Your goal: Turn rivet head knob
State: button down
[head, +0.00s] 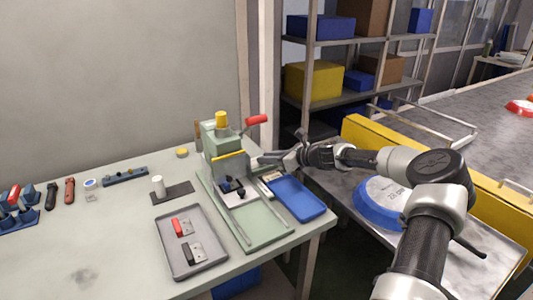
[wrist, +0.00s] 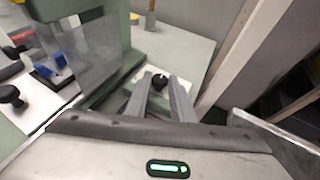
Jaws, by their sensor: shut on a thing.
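The green riveting press (head: 218,150) stands on the bench, with a yellow cap (head: 221,119) on top and a red-handled lever (head: 257,119) at its right. My gripper (head: 257,161) reaches in from the right to the side of the press. The knob is hidden in the head view. A clear guard (wrist: 88,58) stands left of the fingers.
A blue tray (head: 302,207) lies below my arm, right of the press. A grey tray (head: 169,251) with red-handled and black-handled parts lies front left. Small tools line the bench's left.

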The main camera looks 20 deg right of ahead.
jog(key=shift+w+d+n+g+y, duration=0.1)
jog(key=shift+w+n+g+y, duration=0.05)
jog(key=shift+n+g+y, duration=0.35)
jog(key=shift+w+d+n+g+y, duration=0.15)
jog(key=shift+n+g+y, duration=0.25)
jog(key=shift+n+y, duration=0.2)
jog(key=shift+w+n+g+y, duration=0.1)
jog(key=shift+n+g+y, duration=0.5)
jog(key=shift+n, duration=0.2)
jog(key=shift+g+b, duration=0.3)
jog(key=shift+b, duration=0.05)
jog(key=c, duration=1.6)
grip_release()
jog(key=p+v, duration=0.2)
jog(key=v, duration=1.5)
jog(key=shift+d+f, duration=0.1)
jog(key=shift+d, duration=0.25)
jog(key=shift+o, duration=0.3)
